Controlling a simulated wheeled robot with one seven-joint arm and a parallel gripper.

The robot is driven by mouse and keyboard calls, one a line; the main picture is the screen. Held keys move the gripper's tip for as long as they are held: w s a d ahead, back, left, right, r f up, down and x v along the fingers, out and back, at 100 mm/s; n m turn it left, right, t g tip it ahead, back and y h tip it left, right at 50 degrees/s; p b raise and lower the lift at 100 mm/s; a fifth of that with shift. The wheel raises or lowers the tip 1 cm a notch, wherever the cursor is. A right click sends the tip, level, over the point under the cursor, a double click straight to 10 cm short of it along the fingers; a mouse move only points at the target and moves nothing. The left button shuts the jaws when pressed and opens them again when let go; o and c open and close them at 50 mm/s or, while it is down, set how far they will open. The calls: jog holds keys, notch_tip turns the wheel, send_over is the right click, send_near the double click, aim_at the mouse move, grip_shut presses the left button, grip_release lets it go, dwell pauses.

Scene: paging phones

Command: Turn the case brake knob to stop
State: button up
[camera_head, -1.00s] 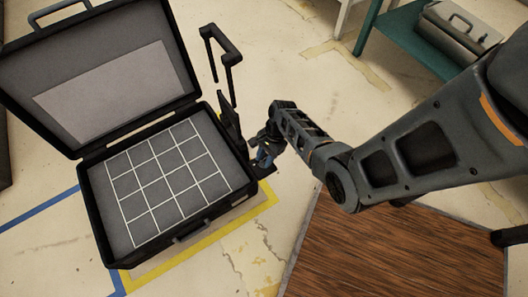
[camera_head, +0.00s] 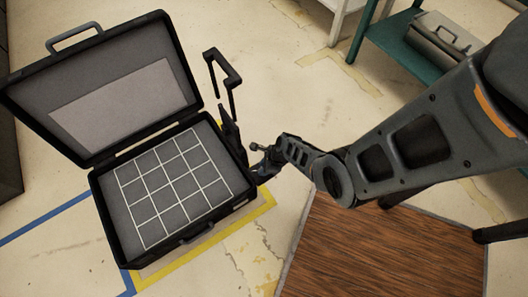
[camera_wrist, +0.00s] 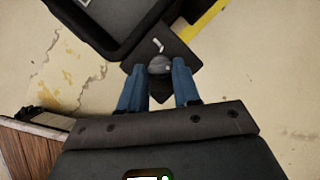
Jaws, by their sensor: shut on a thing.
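The open dark case (camera_head: 128,225) stands on the floor at left, its lid up and a white grid on its inside floor. A dark plate (camera_wrist: 185,50) juts from the case's corner in the wrist view and carries a small white mark. The round grey brake knob (camera_wrist: 159,64) sits at this plate, between the blue fingers of my gripper (camera_wrist: 158,86). My gripper is shut on the knob. In the head view my gripper (camera_head: 263,168) is at the case's right side, and the knob cannot be made out clearly there.
A black pull handle (camera_head: 222,68) rises beside the case. Yellow tape (camera_head: 205,241) and blue tape (camera_head: 45,218) mark the floor. A wooden tabletop (camera_head: 385,245) lies at lower right. A teal bench (camera_head: 395,45) with a grey case (camera_head: 445,38) stands at upper right.

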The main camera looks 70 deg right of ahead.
jog(key=shift+s+a+m+p, duration=0.15)
jog(key=shift+m+p, duration=0.3)
jog(key=shift+m, duration=0.25)
jog(key=shift+h, duration=0.3)
jog(key=o, duration=1.1)
jog(key=shift+c, duration=0.2)
jog(key=p+v, duration=0.6)
jog(key=v, duration=0.1)
jog(key=shift+r, duration=0.35)
